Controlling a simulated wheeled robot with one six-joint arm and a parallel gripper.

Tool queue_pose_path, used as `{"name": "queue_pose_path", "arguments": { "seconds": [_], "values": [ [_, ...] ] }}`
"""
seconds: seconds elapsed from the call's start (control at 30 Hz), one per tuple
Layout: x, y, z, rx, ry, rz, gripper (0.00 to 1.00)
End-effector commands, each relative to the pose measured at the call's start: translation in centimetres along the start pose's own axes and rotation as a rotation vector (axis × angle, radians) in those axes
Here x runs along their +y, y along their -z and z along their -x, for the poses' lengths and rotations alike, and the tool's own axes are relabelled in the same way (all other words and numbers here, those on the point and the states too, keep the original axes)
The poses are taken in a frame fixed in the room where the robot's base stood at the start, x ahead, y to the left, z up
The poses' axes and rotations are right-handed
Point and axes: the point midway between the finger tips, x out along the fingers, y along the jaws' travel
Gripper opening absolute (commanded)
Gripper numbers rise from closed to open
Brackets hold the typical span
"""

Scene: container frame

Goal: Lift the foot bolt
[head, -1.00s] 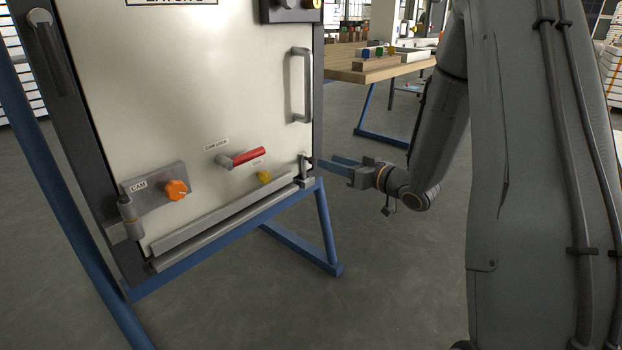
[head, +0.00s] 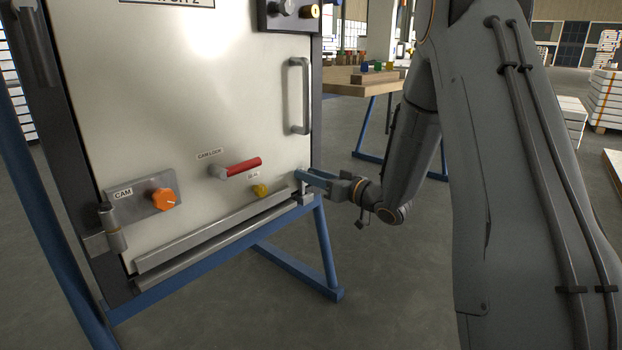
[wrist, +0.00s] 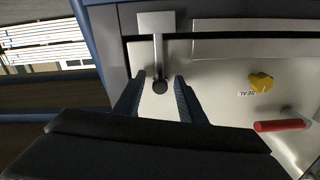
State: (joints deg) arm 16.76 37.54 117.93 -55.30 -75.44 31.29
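The foot bolt (wrist: 160,62) is a grey metal rod with a dark round knob at its end, at the door's lower right corner; it also shows in the head view (head: 304,187), partly covered by my gripper. In the wrist view my gripper (wrist: 155,90) is open, with one blue finger on each side of the bolt's knob. A gap shows between each finger and the knob. In the head view my gripper (head: 308,177) reaches the bolt from the right.
The pale door carries a red-handled cam lock (head: 240,168), a yellow seal knob (head: 260,191), an orange cam knob (head: 163,199) and a tall handle (head: 300,95). A metal rail (head: 212,234) runs along the door's bottom. A wooden table (head: 362,88) stands behind.

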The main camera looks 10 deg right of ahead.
Motion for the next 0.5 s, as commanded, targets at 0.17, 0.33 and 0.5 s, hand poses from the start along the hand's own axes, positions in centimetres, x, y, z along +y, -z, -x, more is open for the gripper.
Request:
{"name": "queue_pose_path", "arguments": {
  "seconds": [0.17,0.33,0.5],
  "values": [
    [0.00,0.05,-0.05,0.000,0.000,0.000,0.37],
    [-0.01,0.04,-0.04,0.000,0.000,0.000,0.16],
    [-0.01,0.03,-0.03,0.000,0.000,0.000,0.00]
  ]
}}
